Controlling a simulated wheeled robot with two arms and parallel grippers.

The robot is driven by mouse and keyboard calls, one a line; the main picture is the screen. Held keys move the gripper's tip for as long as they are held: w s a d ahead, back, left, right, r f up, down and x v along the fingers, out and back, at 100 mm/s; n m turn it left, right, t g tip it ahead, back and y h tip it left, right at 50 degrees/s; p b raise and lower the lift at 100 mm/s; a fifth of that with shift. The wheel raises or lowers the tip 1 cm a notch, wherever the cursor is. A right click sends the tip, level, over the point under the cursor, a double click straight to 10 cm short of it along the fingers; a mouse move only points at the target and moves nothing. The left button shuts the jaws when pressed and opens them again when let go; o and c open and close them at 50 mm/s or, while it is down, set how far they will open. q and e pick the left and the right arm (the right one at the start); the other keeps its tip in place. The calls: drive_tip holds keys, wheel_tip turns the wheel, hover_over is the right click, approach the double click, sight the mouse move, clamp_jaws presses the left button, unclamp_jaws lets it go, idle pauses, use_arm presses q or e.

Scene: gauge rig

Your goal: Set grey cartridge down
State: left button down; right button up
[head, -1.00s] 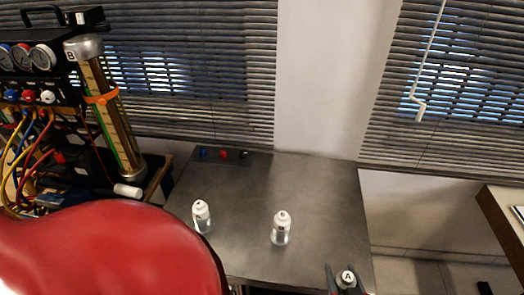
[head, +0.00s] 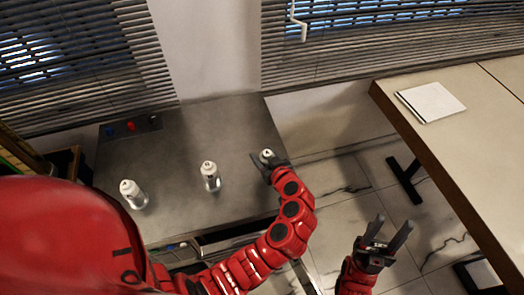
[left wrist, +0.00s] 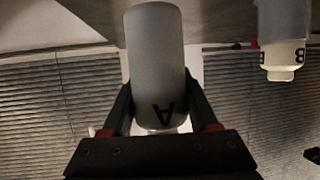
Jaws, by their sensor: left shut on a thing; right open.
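The grey cartridge (left wrist: 154,55), marked with a black A, fills the middle of the left wrist view between two dark fingers. In the head view only its pale top (head: 266,154) shows, near the right edge of the dark grey table (head: 240,125). My left gripper (head: 263,161) is shut around it; the left wrist view also shows this gripper (left wrist: 160,110). I cannot tell whether the cartridge's base touches the table. My right gripper (head: 386,233) is open and empty, to the right of the table and clear of it.
Two white-topped bottles, one at left (head: 132,194) and one in the middle (head: 210,176), stand on the table. A bottle marked B (left wrist: 284,40) shows in the left wrist view. A strip with coloured knobs (head: 130,127) lies at the back left. A pale desk (head: 470,140) holds paper (head: 430,102).

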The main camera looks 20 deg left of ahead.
use_arm(q)
drive_tip(key=shift+w+a+f+p, duration=0.15)
drive_tip(key=shift+w+a+p, duration=0.15)
drive_tip(key=shift+w, duration=0.2)
drive_tip(key=shift+w+a+f+p, duration=0.1)
drive_tip(key=shift+w+a+p, duration=0.15)
drive_tip(key=shift+w, duration=0.25)
wheel_tip(320, 180, down, 3)
drive_tip(key=shift+r+p, duration=0.1)
drive_tip(key=shift+p, duration=0.6)
drive_tip(key=shift+f, duration=0.25)
drive_tip(key=shift+d+f+b, duration=0.1)
drive_tip(key=shift+f+b, duration=0.1)
drive_tip(key=shift+b, duration=0.2)
drive_tip(key=shift+c, duration=0.8)
unclamp_jaws()
